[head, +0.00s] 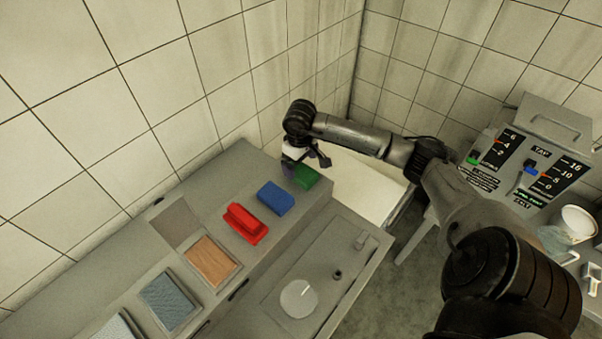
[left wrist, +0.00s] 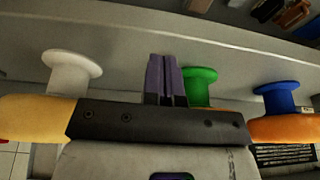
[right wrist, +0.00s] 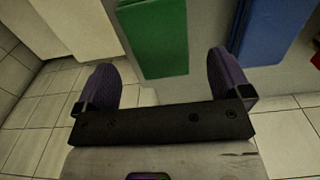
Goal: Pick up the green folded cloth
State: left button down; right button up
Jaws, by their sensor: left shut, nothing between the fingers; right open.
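The green folded cloth (head: 304,177) lies on the grey counter near its far right end, close to the tiled wall. My right gripper (head: 306,158) is just above and beside it in the head view and hides part of it. In the right wrist view, the right gripper (right wrist: 165,85) is open, and the green cloth (right wrist: 153,38) shows beyond and between its purple fingers. Nothing is held there. My left gripper (left wrist: 167,75) is shut and empty. It is not in the head view.
A blue folded cloth (head: 275,197) and a red one (head: 245,223) lie left of the green cloth. Sunken trays (head: 212,262) line the counter. A control panel (head: 530,165) stands at right. White, green (left wrist: 198,85) and blue knobs show near the left gripper.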

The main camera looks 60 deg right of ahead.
aim_at(301, 170)
jog(key=f, duration=0.3)
jog(key=shift+s+a+f, duration=0.1)
jog(key=shift+s+f, duration=0.1)
jog(key=shift+f, duration=0.45)
jog(key=shift+c, duration=0.2)
jog(key=c, duration=1)
jog(key=shift+r, duration=0.1)
